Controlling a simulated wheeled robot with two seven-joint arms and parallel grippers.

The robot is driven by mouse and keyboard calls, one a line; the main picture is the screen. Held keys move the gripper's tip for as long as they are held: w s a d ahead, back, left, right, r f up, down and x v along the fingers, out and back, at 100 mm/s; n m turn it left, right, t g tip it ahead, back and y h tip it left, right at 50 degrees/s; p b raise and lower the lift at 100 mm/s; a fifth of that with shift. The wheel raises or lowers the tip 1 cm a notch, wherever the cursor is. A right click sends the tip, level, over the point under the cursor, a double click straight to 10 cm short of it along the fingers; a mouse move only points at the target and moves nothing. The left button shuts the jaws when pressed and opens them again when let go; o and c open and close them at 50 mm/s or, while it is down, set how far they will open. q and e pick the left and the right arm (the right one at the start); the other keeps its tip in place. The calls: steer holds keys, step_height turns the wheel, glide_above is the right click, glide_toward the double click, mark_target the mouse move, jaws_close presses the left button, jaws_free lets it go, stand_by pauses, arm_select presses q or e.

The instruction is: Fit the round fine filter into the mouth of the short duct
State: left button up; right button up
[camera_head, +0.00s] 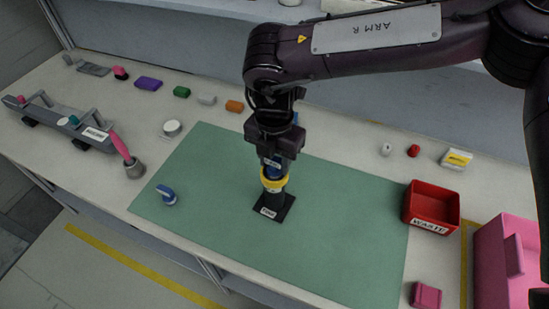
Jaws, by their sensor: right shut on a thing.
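My right gripper (273,153) comes down from above, over the green mat, shut on a blue piece (272,170) with a small label, which looks like the round fine filter. Directly below it is a yellow ring (273,183) on a short pale upright cylinder, which looks like the short duct. The cylinder stands on a black square base (274,207) with a white label on its front. The blue piece is in line with the ring and close to or touching it; I cannot tell if it is inside. My left gripper is not in view.
A blue-and-white piece (166,194) lies on the green mat (340,235), left of the base. A red waste bin (431,207) is at the mat's right edge, with a pink container (510,250) beyond. A grey rack (68,128) is at left. Small coloured blocks line the back.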

steer(key=shift+f, duration=0.5)
steer(key=shift+f, duration=0.1)
